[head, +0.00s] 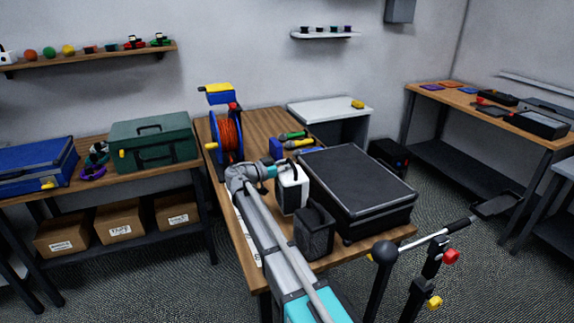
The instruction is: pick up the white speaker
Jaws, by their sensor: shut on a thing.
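The fingers are small and partly hidden. I cannot tell whether the speaker's base touches the table.
A large black case (360,190) lies close on the right. A blue cable reel (228,135) with orange cable stands at the back left. Yellow and green tools (295,142) lie behind the speaker. A green toolbox (152,140) is on the left bench.

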